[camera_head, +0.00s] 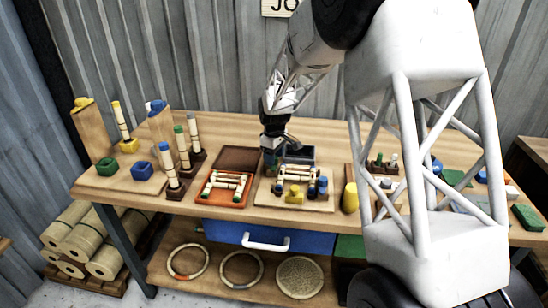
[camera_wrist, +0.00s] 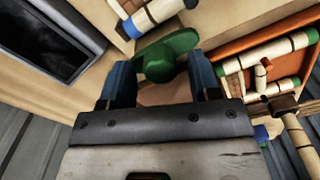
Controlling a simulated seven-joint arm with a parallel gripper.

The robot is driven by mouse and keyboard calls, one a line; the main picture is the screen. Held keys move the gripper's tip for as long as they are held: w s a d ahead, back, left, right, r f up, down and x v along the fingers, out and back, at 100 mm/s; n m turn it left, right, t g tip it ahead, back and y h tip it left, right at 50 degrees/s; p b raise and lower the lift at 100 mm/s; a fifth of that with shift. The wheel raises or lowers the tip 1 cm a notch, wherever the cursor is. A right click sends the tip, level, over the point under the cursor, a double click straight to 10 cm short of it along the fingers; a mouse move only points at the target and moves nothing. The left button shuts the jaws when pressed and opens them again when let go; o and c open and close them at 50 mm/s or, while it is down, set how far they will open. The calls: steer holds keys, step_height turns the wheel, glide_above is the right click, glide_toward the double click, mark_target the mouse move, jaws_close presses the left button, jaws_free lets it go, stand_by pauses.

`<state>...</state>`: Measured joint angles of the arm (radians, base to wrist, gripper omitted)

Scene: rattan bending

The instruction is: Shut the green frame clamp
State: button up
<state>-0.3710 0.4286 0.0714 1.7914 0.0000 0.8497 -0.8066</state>
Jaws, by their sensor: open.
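The green frame clamp (camera_wrist: 170,52) shows in the wrist view, with a rounded knob and a wider green part reaching up and right. My gripper (camera_wrist: 160,78) is open, with one blue finger on each side of the green knob. I cannot tell whether the fingers touch it. In the head view my gripper (camera_head: 270,154) is low over the back left of a wooden board (camera_head: 264,198). The clamp is mostly hidden there. A pale rattan frame (camera_head: 295,171) lies on the board just right of my gripper; part of it (camera_wrist: 155,14) shows in the wrist view.
A yellow block (camera_head: 295,193) and blue pieces (camera_head: 322,185) stand at the board's front. A dark bin (camera_head: 299,154) is behind. An orange tray (camera_head: 227,198) with rattan pieces lies left. Upright rattan posts (camera_head: 194,132) stand farther left. A yellow cylinder (camera_head: 350,197) stands right.

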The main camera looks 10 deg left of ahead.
steer(key=shift+f, duration=0.3)
steer(key=shift+c, duration=0.2)
steer(key=c, duration=0.9)
